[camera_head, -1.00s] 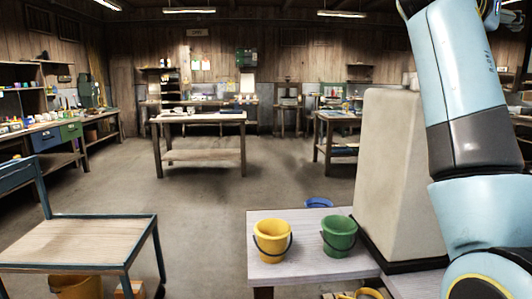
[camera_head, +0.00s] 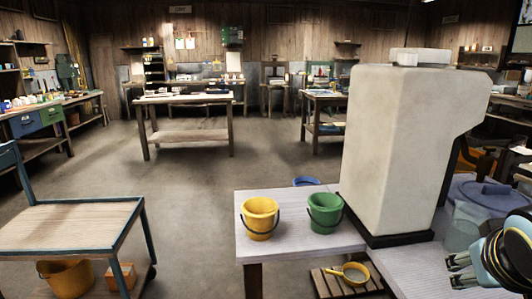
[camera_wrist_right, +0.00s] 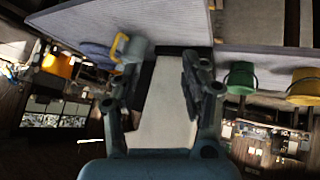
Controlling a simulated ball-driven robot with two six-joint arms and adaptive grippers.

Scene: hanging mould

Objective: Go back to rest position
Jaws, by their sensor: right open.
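My right gripper (camera_head: 452,272) shows at the lower right edge of the head view, with its arm mostly out of the picture. In the right wrist view its two fingers (camera_wrist_right: 160,90) are apart with nothing held between them. The tall pale mould-like block (camera_head: 405,140) stands on the white table, to the left of and behind the gripper. It shows between the fingers in the wrist view (camera_wrist_right: 163,105), beyond them and apart from them. My left gripper is in neither view.
A yellow bucket (camera_head: 260,220) and a green bucket (camera_head: 324,214) stand on the table (camera_head: 300,245). A blue lidded container (camera_head: 482,200) is close behind my right gripper. A yellow pan (camera_head: 349,274) lies lower. A cart (camera_head: 70,229) stands left; the floor between is clear.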

